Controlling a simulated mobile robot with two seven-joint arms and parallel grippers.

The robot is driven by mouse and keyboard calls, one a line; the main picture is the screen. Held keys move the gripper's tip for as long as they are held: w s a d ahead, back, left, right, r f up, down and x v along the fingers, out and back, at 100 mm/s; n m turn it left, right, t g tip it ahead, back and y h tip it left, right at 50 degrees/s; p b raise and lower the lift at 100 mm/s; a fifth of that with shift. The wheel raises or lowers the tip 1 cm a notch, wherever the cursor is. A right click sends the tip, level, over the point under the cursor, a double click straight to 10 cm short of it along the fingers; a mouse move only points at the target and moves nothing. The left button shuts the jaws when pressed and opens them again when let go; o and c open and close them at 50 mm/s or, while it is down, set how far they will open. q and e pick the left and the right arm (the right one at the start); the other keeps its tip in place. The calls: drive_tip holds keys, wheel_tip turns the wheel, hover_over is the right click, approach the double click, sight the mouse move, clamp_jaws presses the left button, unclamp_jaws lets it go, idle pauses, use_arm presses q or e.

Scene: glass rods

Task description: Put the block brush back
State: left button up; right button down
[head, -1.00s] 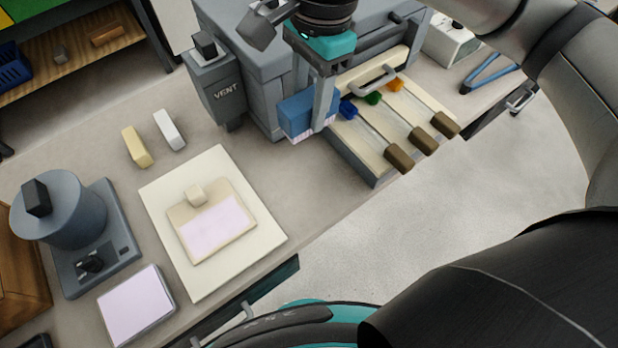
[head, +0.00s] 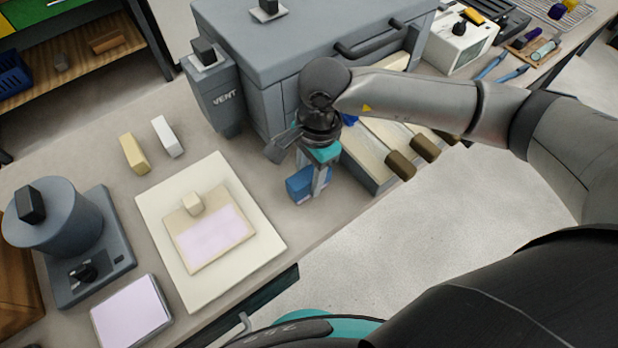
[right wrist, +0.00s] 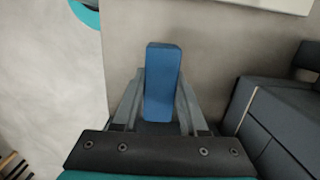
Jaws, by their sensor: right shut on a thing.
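The block brush is a blue block (head: 300,187) near the bench's front edge, left of the drawer-like tray with the rods. My right gripper (head: 318,180) is shut on it, with a finger on each side. The right wrist view shows the blue brush (right wrist: 162,80) upright between the two fingers (right wrist: 160,100). Its bristles are hidden in both current views. I cannot tell whether it touches the bench or is just above it. My left gripper is not in view.
The grey kiln-like box (head: 300,55) with a VENT unit (head: 217,95) stands behind. A cream board (head: 170,255) with a pink-topped plate lies left.

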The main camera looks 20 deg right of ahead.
drive_tip(key=shift+f, duration=0.65)
drive_tip(key=shift+f, duration=0.15)
drive_tip(key=shift+c, duration=2.2)
unclamp_jaws()
drive_tip(key=r, duration=0.4)
drive_tip(key=d+r, duration=0.1)
drive_tip(key=r, duration=0.7)
drive_tip(key=shift+w+d+r+p, duration=0.15)
drive_tip(key=shift+w+d+p, duration=0.05)
drive_tip(key=shift+w+p, duration=0.1)
